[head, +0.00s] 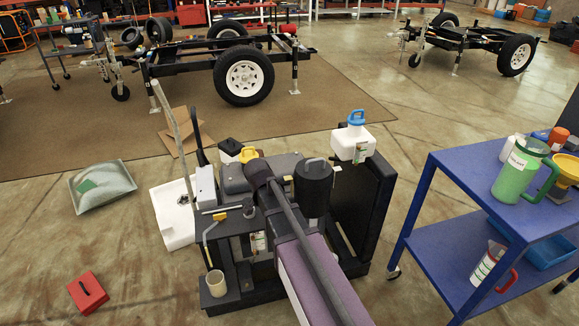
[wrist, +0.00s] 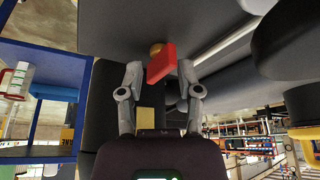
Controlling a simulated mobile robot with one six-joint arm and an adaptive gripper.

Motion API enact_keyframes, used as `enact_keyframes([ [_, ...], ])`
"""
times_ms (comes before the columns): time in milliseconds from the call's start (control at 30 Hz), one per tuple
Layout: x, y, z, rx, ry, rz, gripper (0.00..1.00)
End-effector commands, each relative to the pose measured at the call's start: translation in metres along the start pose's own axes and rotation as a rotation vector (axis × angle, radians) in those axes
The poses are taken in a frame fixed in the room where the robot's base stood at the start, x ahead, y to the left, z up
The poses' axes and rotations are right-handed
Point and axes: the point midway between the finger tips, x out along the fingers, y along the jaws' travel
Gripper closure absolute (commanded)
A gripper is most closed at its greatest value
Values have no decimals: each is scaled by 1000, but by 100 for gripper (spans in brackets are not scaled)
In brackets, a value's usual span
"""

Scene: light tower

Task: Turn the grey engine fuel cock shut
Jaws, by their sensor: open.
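My gripper (wrist: 159,69) is open in the wrist view, with one grey finger on each side of a small red lever (wrist: 162,63). The lever hangs tilted from a brass-coloured fitting (wrist: 157,48) under a dark grey surface. It appears in line between the fingertips; I cannot tell whether they touch it. I see no lever that I can clearly name as the grey engine fuel cock. In the head view the light tower's engine unit (head: 238,180) stands in the middle, partly covered by my arm. My gripper's fingers are hidden there.
A blue cart (head: 445,160) with a green jug (head: 520,170) stands at the right. A white container with a blue cap (head: 352,140) stands on the unit. Dark panels crowd the gripper.

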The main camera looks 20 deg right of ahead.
Motion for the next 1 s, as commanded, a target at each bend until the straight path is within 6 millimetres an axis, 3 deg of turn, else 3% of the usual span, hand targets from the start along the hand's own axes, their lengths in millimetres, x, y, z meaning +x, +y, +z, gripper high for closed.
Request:
enact_keyframes([
  [1000, 0, 2, -1, -580, 0, -242, 54],
])
